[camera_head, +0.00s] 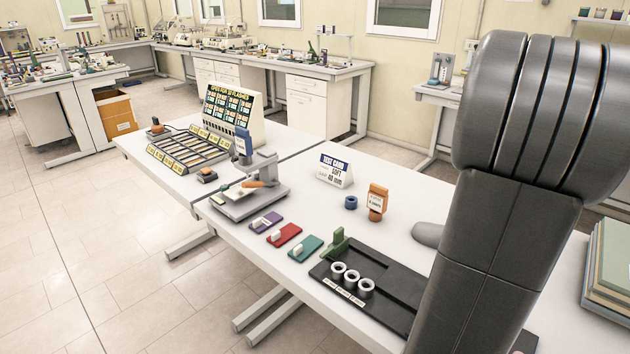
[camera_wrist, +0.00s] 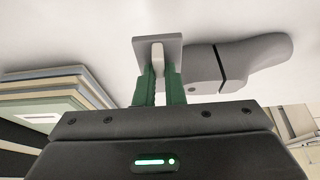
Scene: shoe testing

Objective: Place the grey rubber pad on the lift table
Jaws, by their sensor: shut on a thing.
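In the wrist view, my gripper (camera_wrist: 158,84) has two green fingers shut on the white tab of a square grey pad (camera_wrist: 173,46). The pad is at the fingertips, with the white table behind it. A grey foot-shaped form (camera_wrist: 250,62) with a dark seam lies just right of the pad. In the head view, my arm hides the gripper and pad; only a rounded grey end (camera_head: 428,235) of the form shows. A bench instrument (camera_head: 248,203) with a grey base and a small upper plate stands left of centre; I cannot tell for sure which part is the lift table.
Purple (camera_head: 266,222), red (camera_head: 284,235) and teal (camera_head: 306,248) tabbed pads lie along the front edge. A black tray (camera_head: 400,278) holds white rings. A test card (camera_head: 335,171), blue ring (camera_head: 351,202) and orange block (camera_head: 377,198) stand behind. Stacked sheets (camera_head: 608,270) lie at right.

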